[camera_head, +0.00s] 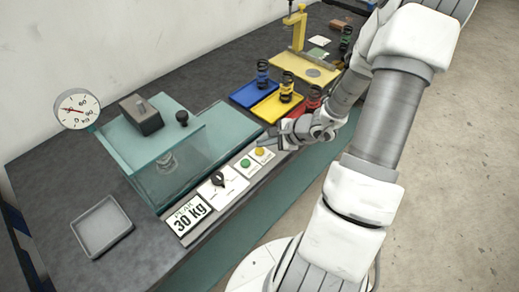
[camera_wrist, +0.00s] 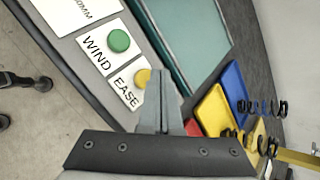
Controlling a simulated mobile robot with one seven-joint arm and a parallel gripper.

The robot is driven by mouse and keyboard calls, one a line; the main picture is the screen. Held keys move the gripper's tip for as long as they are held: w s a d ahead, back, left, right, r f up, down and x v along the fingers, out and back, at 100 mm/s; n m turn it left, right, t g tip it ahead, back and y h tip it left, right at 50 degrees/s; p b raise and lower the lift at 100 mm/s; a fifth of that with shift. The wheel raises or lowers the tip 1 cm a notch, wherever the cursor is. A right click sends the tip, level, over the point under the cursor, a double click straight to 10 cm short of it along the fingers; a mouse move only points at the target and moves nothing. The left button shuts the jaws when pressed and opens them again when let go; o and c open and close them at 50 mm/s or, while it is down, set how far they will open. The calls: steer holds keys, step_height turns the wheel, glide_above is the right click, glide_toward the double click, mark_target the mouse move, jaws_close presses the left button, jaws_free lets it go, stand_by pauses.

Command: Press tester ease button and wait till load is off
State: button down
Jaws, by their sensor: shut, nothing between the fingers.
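The yellow ease button (camera_head: 260,152) is at the right end of the tester's front panel. It shows beside the word EASE in the wrist view (camera_wrist: 142,76), partly behind my fingers. The green wind button (camera_head: 246,163) is to its left; it also shows in the wrist view (camera_wrist: 119,40). My gripper (camera_wrist: 157,74) is shut and empty, its tips close by the yellow button; I cannot tell whether they touch it. In the head view my gripper (camera_head: 263,142) is at the panel's right end. A spring (camera_head: 168,162) stands behind the tester's clear guard (camera_head: 150,185). The peak plate (camera_head: 187,220) reads 30 kg.
A round dial gauge (camera_head: 76,108) stands at the back left. A black knob (camera_head: 217,179) is on the panel. An empty grey tray (camera_head: 78,234) is at left. Blue (camera_head: 242,98), yellow (camera_head: 262,112) and red trays with springs lie beyond my gripper, near a yellow press (camera_head: 298,30).

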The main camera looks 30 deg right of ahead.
steer(key=shift+f, duration=0.1)
stand_by(0.6)
steer(key=shift+f+b, duration=0.4)
steer(key=shift+b, duration=0.35)
